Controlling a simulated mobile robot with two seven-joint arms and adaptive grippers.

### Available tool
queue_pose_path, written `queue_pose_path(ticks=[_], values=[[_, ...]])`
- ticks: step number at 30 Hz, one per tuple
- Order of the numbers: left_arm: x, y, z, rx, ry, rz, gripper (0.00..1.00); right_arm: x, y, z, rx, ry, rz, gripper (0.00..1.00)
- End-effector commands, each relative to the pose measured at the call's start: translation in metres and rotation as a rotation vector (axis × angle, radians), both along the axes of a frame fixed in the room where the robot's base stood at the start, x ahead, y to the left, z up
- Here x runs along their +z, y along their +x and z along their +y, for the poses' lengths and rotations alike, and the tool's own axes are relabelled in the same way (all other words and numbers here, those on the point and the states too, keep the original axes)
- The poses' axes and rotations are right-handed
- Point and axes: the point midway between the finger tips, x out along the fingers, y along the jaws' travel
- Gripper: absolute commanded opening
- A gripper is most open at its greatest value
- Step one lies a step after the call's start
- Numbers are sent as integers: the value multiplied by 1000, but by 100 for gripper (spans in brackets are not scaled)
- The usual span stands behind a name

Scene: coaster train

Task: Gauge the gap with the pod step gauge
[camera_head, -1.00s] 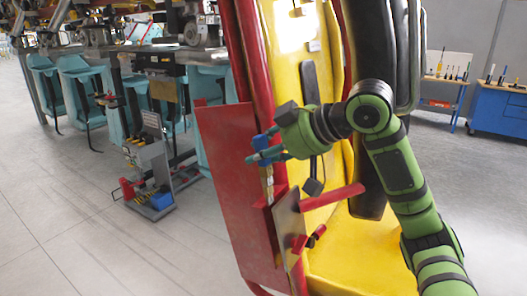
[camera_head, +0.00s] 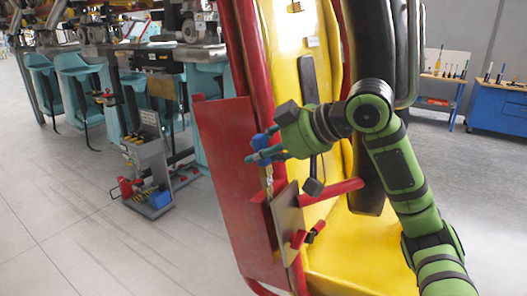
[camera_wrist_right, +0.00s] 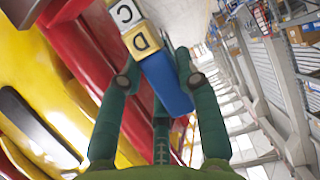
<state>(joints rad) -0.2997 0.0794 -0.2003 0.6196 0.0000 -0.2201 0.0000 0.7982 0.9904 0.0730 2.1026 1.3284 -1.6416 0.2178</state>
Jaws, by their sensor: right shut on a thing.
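The pod step gauge has a blue handle (camera_wrist_right: 166,86) and lettered blocks in steps, with a yellow D block (camera_wrist_right: 141,40) and a pale C block (camera_wrist_right: 124,13) in the right wrist view. My right gripper (camera_wrist_right: 160,75) is shut on the blue handle. In the head view, the right gripper (camera_head: 262,155) holds the gauge upright, with its blocks (camera_head: 267,178) pointing down between the red panel (camera_head: 232,165) and the grey-brown plate (camera_head: 289,220). I cannot tell whether the gauge tip is inside the gap. My left gripper is not in view.
The yellow pod shell (camera_head: 345,250) with a red bar (camera_head: 333,191) stands close behind and below the right gripper. A grey tool stand (camera_head: 148,165) is on the floor to the left. A blue cabinet (camera_head: 497,110) stands far right. Open floor lies at the left.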

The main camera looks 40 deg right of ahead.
Motion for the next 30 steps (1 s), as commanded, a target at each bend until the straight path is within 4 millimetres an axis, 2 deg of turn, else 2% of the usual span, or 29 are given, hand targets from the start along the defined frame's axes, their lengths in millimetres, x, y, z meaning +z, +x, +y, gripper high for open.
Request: queue_pose_path(ticks=[11, 30], values=[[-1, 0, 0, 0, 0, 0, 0, -1, 0, 0, -1, 0, -1, 0], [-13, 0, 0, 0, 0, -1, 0, -14, -3, -2, -1, 0, -2, 0]])
